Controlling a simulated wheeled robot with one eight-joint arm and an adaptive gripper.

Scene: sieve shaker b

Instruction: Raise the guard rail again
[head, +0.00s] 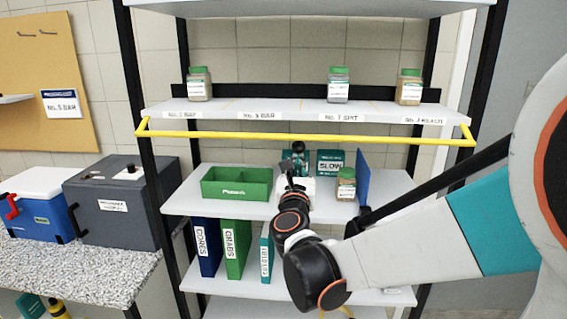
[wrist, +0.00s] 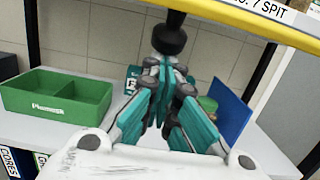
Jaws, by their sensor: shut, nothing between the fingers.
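The guard rail (head: 300,136) is a yellow bar along the front of the upper shelf (head: 280,112). It hangs low, just below the shelf's label strip, with a short yellow arm at each end. In the wrist view the rail (wrist: 250,30) crosses the top right. My gripper (head: 298,148) is shut and empty, pointing up below the middle of the rail.
Three green-lidded jars stand on the upper shelf, one being the middle jar (head: 338,85). Black posts (head: 150,150) frame the rack.

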